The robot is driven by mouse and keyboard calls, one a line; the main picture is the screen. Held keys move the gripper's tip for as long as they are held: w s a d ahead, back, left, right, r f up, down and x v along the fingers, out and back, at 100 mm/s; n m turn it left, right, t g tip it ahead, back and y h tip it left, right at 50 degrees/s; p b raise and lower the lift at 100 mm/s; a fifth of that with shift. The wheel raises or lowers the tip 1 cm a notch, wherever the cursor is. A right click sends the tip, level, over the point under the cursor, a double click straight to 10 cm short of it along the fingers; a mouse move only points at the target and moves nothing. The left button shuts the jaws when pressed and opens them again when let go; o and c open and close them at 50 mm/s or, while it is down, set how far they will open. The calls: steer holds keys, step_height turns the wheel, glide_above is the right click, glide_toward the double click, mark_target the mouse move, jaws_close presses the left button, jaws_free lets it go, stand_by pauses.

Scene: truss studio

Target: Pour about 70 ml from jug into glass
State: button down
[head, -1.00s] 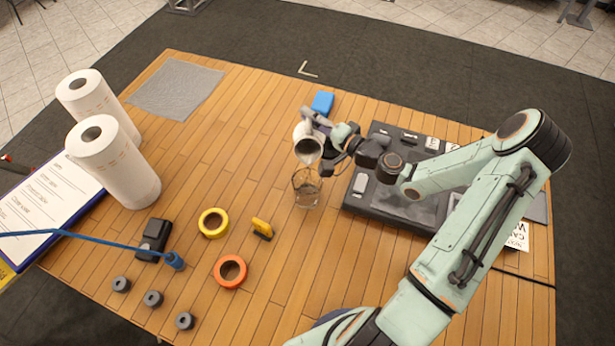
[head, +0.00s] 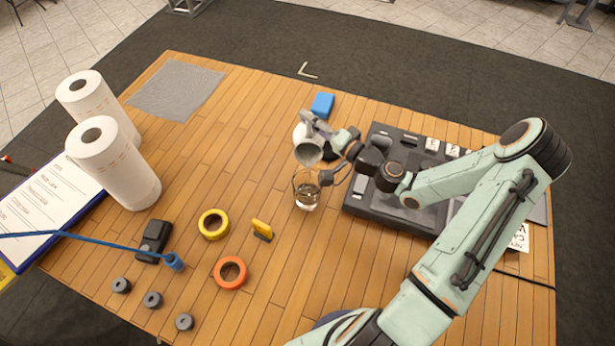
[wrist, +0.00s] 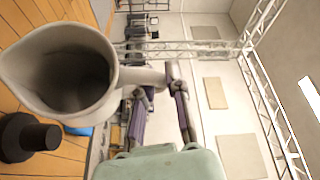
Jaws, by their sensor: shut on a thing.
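The white jug (head: 306,145) is tilted with its mouth toward the front, just above and behind the glass. My gripper (head: 330,133) is shut on the jug's handle. In the wrist view the jug (wrist: 55,75) fills the left side, its inside dark, and my gripper (wrist: 172,85) closes on its handle. The clear glass (head: 306,192) stands upright on the table below the jug's lip. Brownish liquid shows in the glass and a thin stream seems to run between lip and glass. The exact level cannot be read.
A black tray-like case (head: 400,205) lies right of the glass under my arm. A blue block (head: 322,104) is behind the jug. Yellow tape (head: 203,224), orange tape (head: 219,274) and a small yellow item (head: 262,230) lie left and in front. Paper rolls (head: 130,180) stand at the left.

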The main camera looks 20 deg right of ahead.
steer(key=shift+s+a+r, duration=0.1)
steer(key=shift+s+a, duration=0.05)
steer(key=shift+s, duration=0.15)
steer(key=shift+w, duration=0.1)
steer(key=w+f+m+g, duration=0.1)
steer(key=w+d+f+m+g, duration=0.1)
steer(key=shift+w+d+b, duration=0.2)
steer(key=shift+w+b, duration=0.15)
steer(key=shift+w, duration=0.05)
steer(key=shift+w+d+f+m+g+h, duration=0.25)
steer(key=shift+w+f+m+g, duration=0.3)
steer(key=shift+f+m, duration=0.15)
steer(key=shift+w+d+f+m+g+h, duration=0.15)
steer(key=shift+w+d+f+m+g, duration=0.1)
steer(key=shift+w+f+m+g, duration=0.25)
steer(key=shift+f+p, duration=0.2)
steer(key=shift+p, duration=0.1)
